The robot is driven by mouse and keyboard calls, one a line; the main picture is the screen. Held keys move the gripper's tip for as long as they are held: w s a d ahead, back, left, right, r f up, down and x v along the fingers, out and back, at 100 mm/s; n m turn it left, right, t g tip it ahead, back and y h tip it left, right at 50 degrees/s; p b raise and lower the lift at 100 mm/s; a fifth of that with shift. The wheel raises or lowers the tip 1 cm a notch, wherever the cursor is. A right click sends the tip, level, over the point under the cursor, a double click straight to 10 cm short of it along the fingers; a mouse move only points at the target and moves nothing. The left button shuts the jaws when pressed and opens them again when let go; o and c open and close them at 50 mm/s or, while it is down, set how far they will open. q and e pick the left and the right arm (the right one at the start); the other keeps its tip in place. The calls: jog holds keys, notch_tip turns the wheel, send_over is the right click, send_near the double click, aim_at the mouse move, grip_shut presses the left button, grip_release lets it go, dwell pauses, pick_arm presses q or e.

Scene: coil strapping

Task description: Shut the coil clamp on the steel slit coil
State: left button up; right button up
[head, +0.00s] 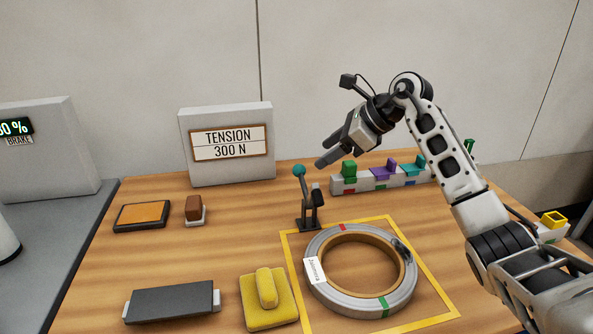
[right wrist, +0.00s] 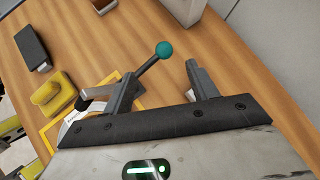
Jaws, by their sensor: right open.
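The steel slit coil (head: 345,299) lies flat inside a yellow outlined square, with a brown inner ring, a white label and coloured marks. The coil clamp (head: 309,212) stands at the coil's far left edge. Its lever points up and ends in a teal knob (head: 299,170). The knob also shows in the right wrist view (right wrist: 163,50), in the space between the fingers as seen there. My right gripper (head: 326,158) is open and empty, just above and right of the knob; I cannot tell whether it touches the lever. My left gripper is not in view.
A tension sign box (head: 228,172) stands behind. A rack with coloured blocks (head: 377,182) is at the back right. A yellow pad with a handle (head: 268,311), a dark grey block (head: 172,302), a brown-topped block (head: 194,210) and an orange-topped tray (head: 141,216) lie left.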

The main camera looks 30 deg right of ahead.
aim_at(302, 168)
jog(key=x, duration=1)
jog(key=shift+w+f+b, duration=0.1)
jog(key=shift+w+b, duration=0.05)
jog(key=shift+b, duration=0.15)
grip_shut()
